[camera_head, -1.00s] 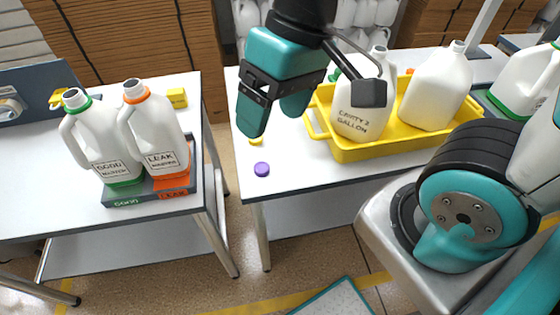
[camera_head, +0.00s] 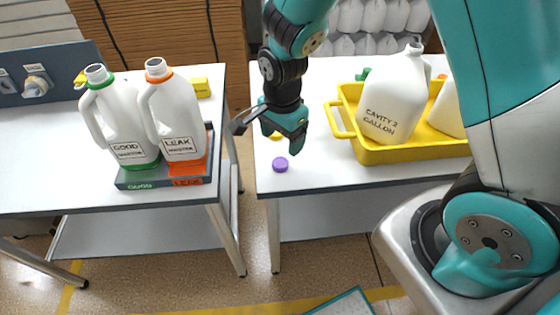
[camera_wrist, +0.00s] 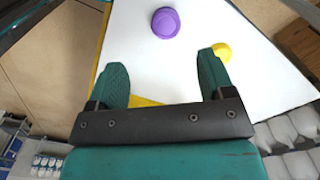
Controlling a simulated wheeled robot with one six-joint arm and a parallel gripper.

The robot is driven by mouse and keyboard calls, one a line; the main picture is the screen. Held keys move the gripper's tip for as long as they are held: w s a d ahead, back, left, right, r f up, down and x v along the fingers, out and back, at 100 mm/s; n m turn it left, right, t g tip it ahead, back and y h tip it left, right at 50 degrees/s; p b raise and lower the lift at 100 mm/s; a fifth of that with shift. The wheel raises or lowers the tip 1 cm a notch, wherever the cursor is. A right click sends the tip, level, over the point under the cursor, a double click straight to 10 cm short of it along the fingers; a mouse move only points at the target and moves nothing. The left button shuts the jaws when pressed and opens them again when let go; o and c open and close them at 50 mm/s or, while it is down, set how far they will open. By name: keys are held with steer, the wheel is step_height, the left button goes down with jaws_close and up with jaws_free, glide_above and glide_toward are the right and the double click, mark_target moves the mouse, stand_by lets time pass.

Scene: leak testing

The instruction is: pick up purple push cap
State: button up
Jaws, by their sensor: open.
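The purple push cap (camera_head: 281,165) is a small round cap lying on the white table (camera_head: 340,178), near its front left corner. In the wrist view the cap (camera_wrist: 166,22) lies ahead of the fingertips, roughly centred between them. My gripper (camera_head: 284,142) points down over this table, just behind and above the cap in the head view. Its two teal fingers (camera_wrist: 163,64) are apart with nothing between them. Nothing hides the cap in either view.
A yellow cap (camera_wrist: 222,51) lies close to one fingertip. A yellow tray (camera_head: 385,153) with white jugs (camera_head: 392,95) stands to the right. Another table at left holds the GOOD jug (camera_head: 122,118) and LEAK jug (camera_head: 172,110), across a gap.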

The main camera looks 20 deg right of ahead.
mark_target(280, 162)
step_height(280, 162, down, 4)
steer(key=shift+r, duration=0.1)
steer(key=shift+w+a+f+p, duration=0.15)
steer(key=shift+f+p, duration=0.15)
steer(key=shift+f, duration=0.55)
steer(key=shift+w+d+f+p, duration=0.1)
steer(key=shift+f+p, duration=0.25)
steer(key=shift+f, duration=0.45)
steer(key=shift+w+a+f+p, duration=0.15)
steer(key=shift+f+p, duration=0.15)
steer(key=shift+f, duration=0.55)
steer(key=shift+d, duration=0.1)
steer(key=c, duration=1)
